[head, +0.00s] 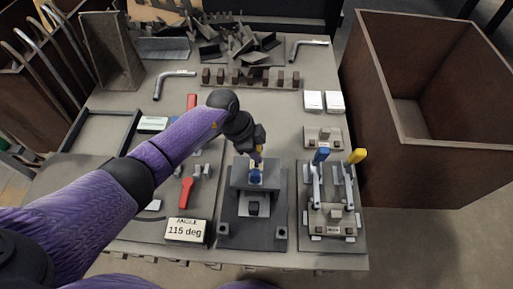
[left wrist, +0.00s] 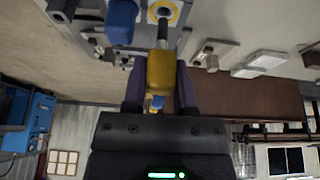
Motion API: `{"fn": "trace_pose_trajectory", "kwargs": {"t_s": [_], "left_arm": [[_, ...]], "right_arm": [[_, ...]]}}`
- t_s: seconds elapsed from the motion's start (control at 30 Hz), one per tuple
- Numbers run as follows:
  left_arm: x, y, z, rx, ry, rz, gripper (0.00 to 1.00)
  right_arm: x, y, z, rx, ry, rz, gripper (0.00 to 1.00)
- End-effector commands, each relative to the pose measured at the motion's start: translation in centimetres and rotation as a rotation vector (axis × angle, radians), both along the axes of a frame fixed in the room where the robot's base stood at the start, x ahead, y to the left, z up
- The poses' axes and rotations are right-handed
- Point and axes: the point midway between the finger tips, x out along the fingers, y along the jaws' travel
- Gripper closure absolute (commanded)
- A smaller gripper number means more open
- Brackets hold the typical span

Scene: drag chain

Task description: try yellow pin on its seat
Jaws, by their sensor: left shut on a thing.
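My left gripper (head: 257,150) is over the grey fixture (head: 236,205) at the middle of the table. It is shut on the yellow pin, whose yellow grip (left wrist: 160,72) sits between the two fingers in the left wrist view. The pin's thin metal shaft points at a yellow-ringed seat (left wrist: 163,14) and its tip appears at or close to the hole; I cannot tell whether it has entered. A blue part (left wrist: 121,20) is beside the seat; a blue part also shows below the gripper in the head view (head: 256,176). My right gripper is out of view.
At right, a fixture holds a blue handle (head: 321,155) and a yellow handle (head: 356,156). A red handle (head: 186,192) and the angle sign (head: 186,230) are at left. A brown bin (head: 435,90) stands right of the table. Metal brackets (head: 235,45) are piled at the back.

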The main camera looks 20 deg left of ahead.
Motion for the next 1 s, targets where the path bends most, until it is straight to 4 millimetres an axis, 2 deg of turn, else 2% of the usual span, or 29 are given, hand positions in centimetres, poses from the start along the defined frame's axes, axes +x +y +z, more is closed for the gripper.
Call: {"fn": "trace_pose_trajectory", "kwargs": {"t_s": [0.5,1.0], "left_arm": [[0.0,0.0,-1.1,0.0,0.0,0.0,1.0],[0.0,0.0,-2.1,0.0,0.001,0.001,1.0]], "right_arm": [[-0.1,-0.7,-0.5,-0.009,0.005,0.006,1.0],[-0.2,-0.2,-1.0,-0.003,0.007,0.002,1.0]]}}
